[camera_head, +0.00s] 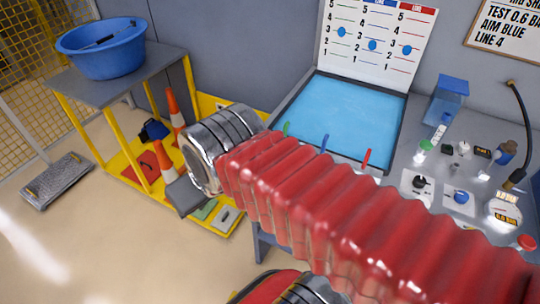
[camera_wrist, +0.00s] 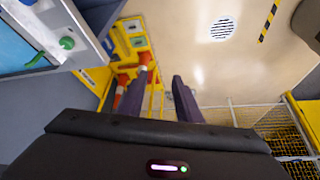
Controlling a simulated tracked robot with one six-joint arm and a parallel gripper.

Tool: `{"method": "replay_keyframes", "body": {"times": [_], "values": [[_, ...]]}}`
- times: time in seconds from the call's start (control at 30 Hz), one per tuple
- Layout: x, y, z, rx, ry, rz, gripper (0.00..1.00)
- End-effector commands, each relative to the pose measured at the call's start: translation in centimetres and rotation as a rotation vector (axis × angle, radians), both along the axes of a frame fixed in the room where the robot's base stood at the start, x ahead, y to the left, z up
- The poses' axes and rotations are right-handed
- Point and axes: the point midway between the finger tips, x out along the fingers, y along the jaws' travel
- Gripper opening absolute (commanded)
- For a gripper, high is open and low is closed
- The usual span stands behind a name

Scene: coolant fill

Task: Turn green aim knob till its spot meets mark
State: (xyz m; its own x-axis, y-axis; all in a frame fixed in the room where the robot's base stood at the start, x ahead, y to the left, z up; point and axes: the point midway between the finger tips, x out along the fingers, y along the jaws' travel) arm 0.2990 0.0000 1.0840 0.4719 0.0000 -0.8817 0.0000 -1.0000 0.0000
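The green aim knob (camera_wrist: 66,43) shows at the upper left in the wrist view, on the grey edge of the blue tank, with a green lever-like part beside it. In the head view a small green piece (camera_head: 286,129) shows at the tank's front edge, partly behind my red arm. I cannot make out its spot or the mark. My gripper (camera_wrist: 153,92) is open and empty, its two dark fingers apart, to the right of the knob and not touching it. In the head view my arm hides most of the gripper.
Blue (camera_head: 324,142) and red (camera_head: 367,157) pieces stand along the edge of the tank (camera_head: 345,118). A board (camera_head: 374,45) with three scales stands behind. Bottles and knobs crowd the right bench. A yellow-framed table with a blue tub (camera_head: 103,50) and orange cones (camera_head: 172,108) stand left.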

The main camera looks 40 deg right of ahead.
Motion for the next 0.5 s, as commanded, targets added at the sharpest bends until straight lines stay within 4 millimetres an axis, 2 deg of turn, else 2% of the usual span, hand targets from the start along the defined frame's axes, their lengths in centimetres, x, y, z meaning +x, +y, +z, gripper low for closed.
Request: {"method": "replay_keyframes", "body": {"times": [0.07, 0.27, 0.5], "values": [[0.0, 0.0, 0.0, 0.0, 0.0, 0.0, 0.33], [0.4, -0.6, 0.1, -0.001, 0.005, -0.009, 0.47], [2.2, -4.0, -0.1, -0.006, 0.034, -0.054, 0.48]]}}
